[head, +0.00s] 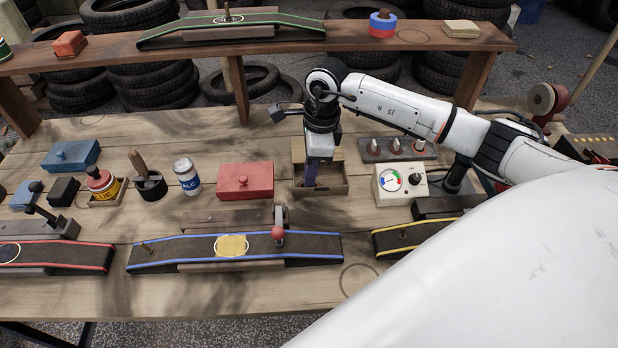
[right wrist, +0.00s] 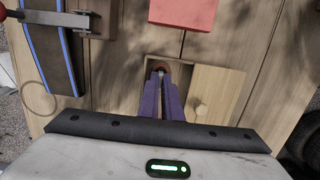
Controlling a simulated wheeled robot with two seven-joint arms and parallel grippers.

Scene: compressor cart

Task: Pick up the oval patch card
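My right gripper (head: 310,183) points straight down into an open wooden box (head: 337,190). In the right wrist view its two purple fingers (right wrist: 161,85) reach into the box (right wrist: 207,64), close together with a narrow gap. A small orange-red curved piece shows at their tips; it is mostly hidden, and I cannot tell whether it is the oval patch card or whether it is gripped. A yellowish patch inside a pale oval outline (head: 231,245) lies on the blue-edged strip (head: 180,250). My left gripper is not in view.
A red box (head: 245,180) stands left of the wooden box, and a gauge unit (head: 400,183) stands right of it. A rack with several pointed pieces (head: 390,149) is behind the gauge. A raised shelf (head: 270,48) runs across the back.

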